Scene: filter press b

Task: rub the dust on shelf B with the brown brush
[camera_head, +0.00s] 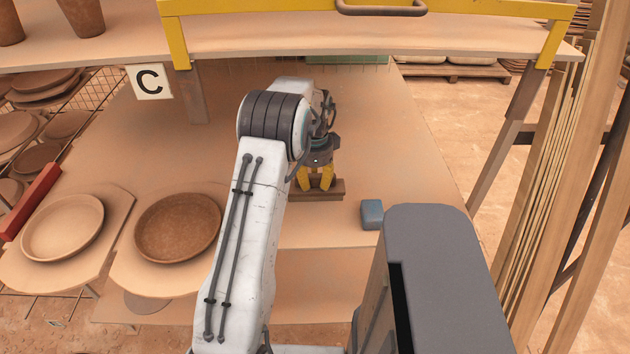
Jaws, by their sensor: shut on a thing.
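My gripper (316,186) has yellow fingers pointing down, shut on a brown brush (331,189). The brush looks like a long, low block lying crosswise at or just above a wide tan shelf surface (420,160). I cannot tell whether it touches. My white arm covers part of the surface to the left of the brush. No B label shows, so I cannot tell from lettering which shelf this is. The surface has a dusty brown tone, but no clear edge of a dust patch can be made out.
A small blue block (372,214) sits right of the brush. Two round dishes (178,228) lie on boards at left. A C sign (150,82) hangs from an upper shelf (385,36) with yellow brackets. Wooden planks (540,200) stand at right.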

